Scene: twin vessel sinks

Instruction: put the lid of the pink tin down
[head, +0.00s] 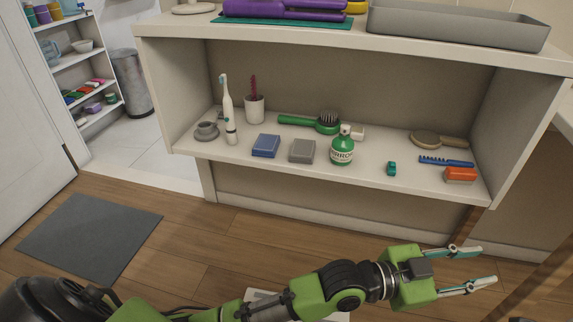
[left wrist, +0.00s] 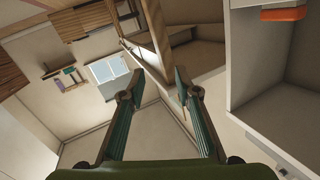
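I see no pink tin and no lid of one in either view. My left gripper (head: 482,266) reaches in from the bottom of the head view, in front of and below the shelf unit's front edge. Its two fingers are spread apart with nothing between them. The left wrist view also shows the open, empty fingers (left wrist: 155,88), with the room beyond them. My right gripper is in neither view.
A grey tray (head: 455,30) stands on top. A grey mat (head: 90,235) lies on the floor.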

